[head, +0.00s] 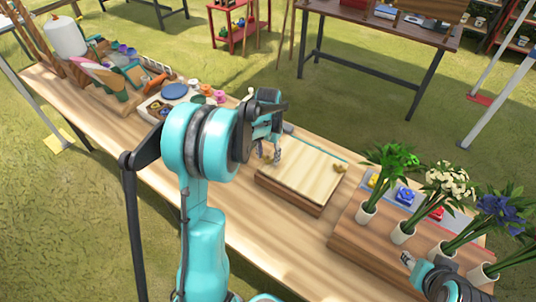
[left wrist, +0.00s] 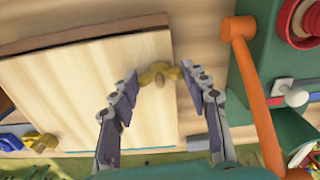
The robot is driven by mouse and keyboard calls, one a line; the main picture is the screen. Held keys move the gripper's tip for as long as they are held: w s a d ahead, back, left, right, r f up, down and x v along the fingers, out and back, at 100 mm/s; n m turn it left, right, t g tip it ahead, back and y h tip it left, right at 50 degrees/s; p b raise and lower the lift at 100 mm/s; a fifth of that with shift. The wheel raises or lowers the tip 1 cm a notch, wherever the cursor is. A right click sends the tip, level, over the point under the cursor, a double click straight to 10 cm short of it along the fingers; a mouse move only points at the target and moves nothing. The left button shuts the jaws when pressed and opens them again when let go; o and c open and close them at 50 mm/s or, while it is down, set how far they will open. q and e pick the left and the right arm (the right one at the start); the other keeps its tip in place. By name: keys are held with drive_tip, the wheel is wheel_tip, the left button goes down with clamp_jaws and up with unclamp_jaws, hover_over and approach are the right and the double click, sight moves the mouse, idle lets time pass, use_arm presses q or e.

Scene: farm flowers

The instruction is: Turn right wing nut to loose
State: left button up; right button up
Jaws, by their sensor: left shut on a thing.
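A flat wooden press with a pale top board (head: 305,172) lies on the table. The left wrist view shows its board (left wrist: 70,95) too. One brass wing nut (left wrist: 158,74) is at the board's edge, between the fingers of my left gripper (left wrist: 160,72), which is shut on its wings. In the head view my left gripper (head: 269,154) is at the press's left end and largely hides this nut. The other wing nut (head: 340,167) is at the right end, free; it also shows in the left wrist view (left wrist: 40,142). My right gripper (head: 420,270) is partly visible at bottom right, its jaws unclear.
Flowers in pale pots (head: 402,232) stand on a wooden stand (head: 365,248) to the right. Left of the press are paint pots and a tray (head: 150,108). In the left wrist view an orange-handled tool (left wrist: 255,90) lies close to the gripper.

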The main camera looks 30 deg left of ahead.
use_arm(q)
drive_tip(key=n, duration=0.4)
drive_tip(key=shift+n, duration=0.3)
drive_tip(key=n, duration=0.3)
drive_tip(key=shift+n+p, duration=0.35)
drive_tip(key=shift+n, duration=0.05)
drive_tip(key=n, duration=1.3)
drive_tip(key=shift+n+p, duration=0.3)
drive_tip(key=n, duration=0.9)
drive_tip(key=shift+n, duration=1.9)
